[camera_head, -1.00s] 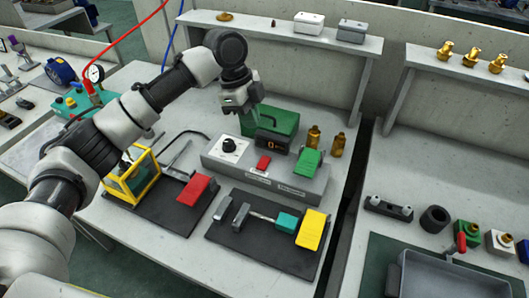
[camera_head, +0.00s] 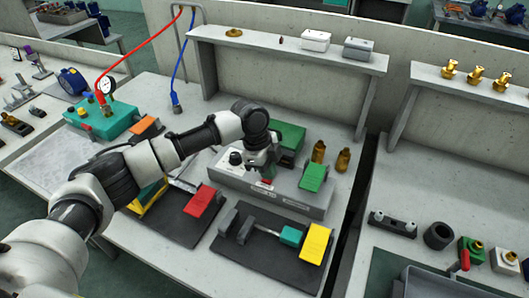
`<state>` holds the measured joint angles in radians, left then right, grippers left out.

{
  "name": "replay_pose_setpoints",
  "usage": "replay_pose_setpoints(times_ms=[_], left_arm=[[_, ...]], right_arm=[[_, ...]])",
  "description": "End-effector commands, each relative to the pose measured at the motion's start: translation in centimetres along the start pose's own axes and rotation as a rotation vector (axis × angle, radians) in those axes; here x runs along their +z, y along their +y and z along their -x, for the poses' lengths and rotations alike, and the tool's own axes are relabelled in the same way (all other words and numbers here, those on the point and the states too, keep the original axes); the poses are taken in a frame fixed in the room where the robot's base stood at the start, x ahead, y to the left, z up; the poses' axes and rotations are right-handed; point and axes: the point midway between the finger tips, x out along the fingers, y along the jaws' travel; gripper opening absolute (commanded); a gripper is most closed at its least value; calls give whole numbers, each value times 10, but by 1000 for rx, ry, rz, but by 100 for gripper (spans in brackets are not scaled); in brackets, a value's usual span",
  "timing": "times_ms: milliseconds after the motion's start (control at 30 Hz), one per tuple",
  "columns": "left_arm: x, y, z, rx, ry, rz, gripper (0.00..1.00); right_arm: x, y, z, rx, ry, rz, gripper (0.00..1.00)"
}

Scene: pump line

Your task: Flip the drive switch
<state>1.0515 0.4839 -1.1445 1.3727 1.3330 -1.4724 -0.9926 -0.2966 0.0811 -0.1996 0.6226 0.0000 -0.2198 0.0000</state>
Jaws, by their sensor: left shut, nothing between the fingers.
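The grey control box (camera_head: 290,194) stands on the bench. It has a black dial (camera_head: 236,158) at its left, and a red switch (camera_head: 266,181) partly hidden under my left gripper. A green flap-like part (camera_head: 313,177) is at its right end. The labels on its front are too small to read. My left gripper (camera_head: 267,177) is shut and empty, pointing down right over the red switch; I cannot tell whether it touches. My arm and gripper hide the box's small display. My right gripper is out of view.
A green case (camera_head: 290,137) stands behind the box, with two brass fittings (camera_head: 319,151) right of it. In front lie dark plates with a red block (camera_head: 200,201) and a yellow block (camera_head: 316,243). A shelf (camera_head: 290,49) runs behind.

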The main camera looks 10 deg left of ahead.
Motion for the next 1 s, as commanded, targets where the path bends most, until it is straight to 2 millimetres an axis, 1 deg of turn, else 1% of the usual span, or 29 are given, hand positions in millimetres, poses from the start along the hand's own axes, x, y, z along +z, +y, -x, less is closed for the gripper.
replay_pose_setpoints(times_ms=[100,233,567,700,1000], left_arm=[[4,0,-12,0,0,0,0],[6,0,-19,0,0,-1,0],[6,0,-20,-1,0,-1,0],[7,2,-26,-45,2,-14,0],[7,1,-23,-42,0,-13,0]], right_arm=[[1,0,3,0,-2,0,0],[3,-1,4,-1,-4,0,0],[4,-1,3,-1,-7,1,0],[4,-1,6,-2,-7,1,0],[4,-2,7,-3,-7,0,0]])
